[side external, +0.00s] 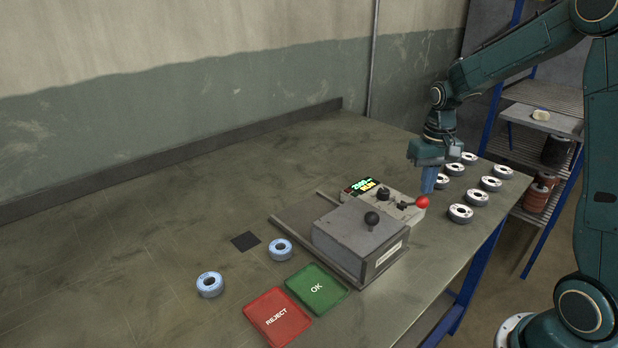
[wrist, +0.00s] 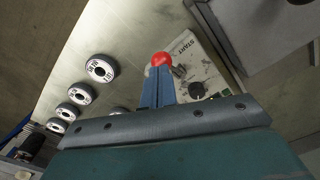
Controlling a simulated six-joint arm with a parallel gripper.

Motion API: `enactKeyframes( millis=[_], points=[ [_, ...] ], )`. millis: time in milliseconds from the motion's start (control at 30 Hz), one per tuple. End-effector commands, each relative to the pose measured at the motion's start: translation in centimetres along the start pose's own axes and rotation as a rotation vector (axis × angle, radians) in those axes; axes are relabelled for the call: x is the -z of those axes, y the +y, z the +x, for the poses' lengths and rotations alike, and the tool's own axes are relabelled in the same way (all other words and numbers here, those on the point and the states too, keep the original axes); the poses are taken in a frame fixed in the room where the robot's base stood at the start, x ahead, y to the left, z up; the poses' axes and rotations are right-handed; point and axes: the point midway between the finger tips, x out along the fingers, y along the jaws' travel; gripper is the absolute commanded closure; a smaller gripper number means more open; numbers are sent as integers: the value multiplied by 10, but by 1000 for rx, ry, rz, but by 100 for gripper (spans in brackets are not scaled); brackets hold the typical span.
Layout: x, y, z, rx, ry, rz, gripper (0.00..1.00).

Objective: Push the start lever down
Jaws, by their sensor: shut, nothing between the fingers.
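The start lever (side external: 422,202) has a red ball knob and sticks out from the right end of a grey control box (side external: 396,212). In the wrist view the red knob (wrist: 161,59) shows just beyond my fingertips, beside the printed word START. My gripper (side external: 428,191) is shut and empty, pointing down, with its blue fingertips at or just above the knob. In the wrist view the shut fingers (wrist: 158,80) overlap the lower edge of the knob. I cannot tell whether they touch it. Part of the lever's rod is hidden.
A grey box with a black ball handle (side external: 371,219) stands beside the control box. Several dark-and-white discs (side external: 461,214) lie on the right. Two blue discs (side external: 281,250) lie near the green OK tray (side external: 334,296) and red REJECT tray (side external: 293,338). The left of the table is clear.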

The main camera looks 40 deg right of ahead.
Motion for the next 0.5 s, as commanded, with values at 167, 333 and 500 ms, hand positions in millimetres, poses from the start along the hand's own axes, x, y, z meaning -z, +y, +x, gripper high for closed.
enactKeyframes(
  millis=[167,333,500],
  points=[
    [1,0,-16,0,3,0,100],
    [0,0,-30,0,2,0,100],
    [1,0,-45,0,3,0,100]
  ],
)
